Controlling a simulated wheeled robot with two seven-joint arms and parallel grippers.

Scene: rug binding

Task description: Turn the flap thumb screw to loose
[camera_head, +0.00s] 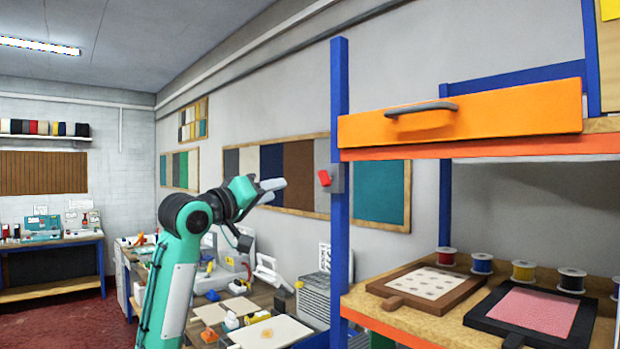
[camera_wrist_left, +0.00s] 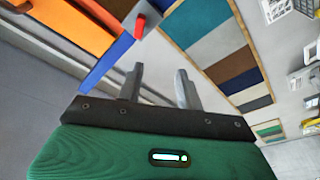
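The orange flap (camera_head: 460,121) with a grey handle (camera_head: 421,109) closes the upper bay of the blue-framed rack. A small red piece (camera_head: 324,178) on a grey block (camera_head: 337,178) sits on the rack's left blue post (camera_head: 340,100); it may be the flap thumb screw, but its shape is too small to tell. The red piece also shows in the left wrist view (camera_wrist_left: 140,26), beyond the fingertips. My left gripper (camera_head: 273,190) is raised left of the post, apart from it, open and empty; its two fingers stand apart in the wrist view (camera_wrist_left: 158,82). My right gripper is out of view.
The rack's lower shelf (camera_head: 390,323) holds framed boards (camera_head: 425,288) and several thread spools (camera_head: 482,264). A cluttered workbench (camera_head: 265,300) stands below my left arm. Wall sample panels (camera_head: 300,175) lie behind the gripper. The air between gripper and post is clear.

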